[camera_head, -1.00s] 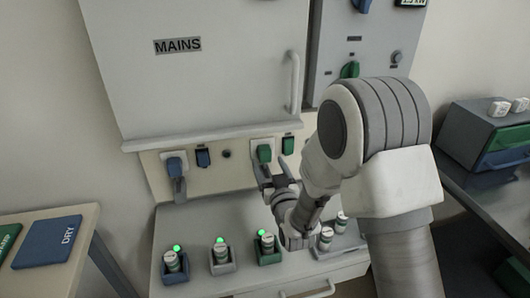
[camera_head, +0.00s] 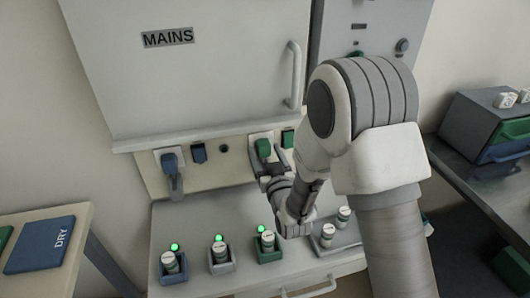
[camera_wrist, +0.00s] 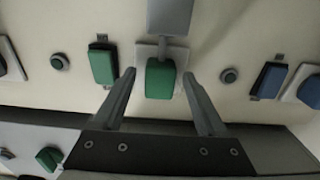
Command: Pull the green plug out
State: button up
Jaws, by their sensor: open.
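The green plug (camera_head: 263,149) sits in a pale socket plate on the panel under the MAINS cabinet. It also shows in the wrist view (camera_wrist: 160,79), between my two fingers. My gripper (camera_wrist: 159,74) is open, with one finger on each side of the plug and a visible gap to each. In the head view my gripper (camera_head: 272,166) is at the plug and its wrist partly covers the area below it. I cannot tell how deep the fingers reach along the plug.
A green switch (camera_wrist: 103,66) is close beside the plug. A blue switch (camera_head: 198,153) and a blue plug (camera_head: 169,162) are farther left on the panel. Several small jars in holders, some with green lights, stand on the ledge (camera_head: 200,205) below. A door handle (camera_head: 294,75) is above.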

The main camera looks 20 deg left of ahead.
grip_shut()
dwell(1.3)
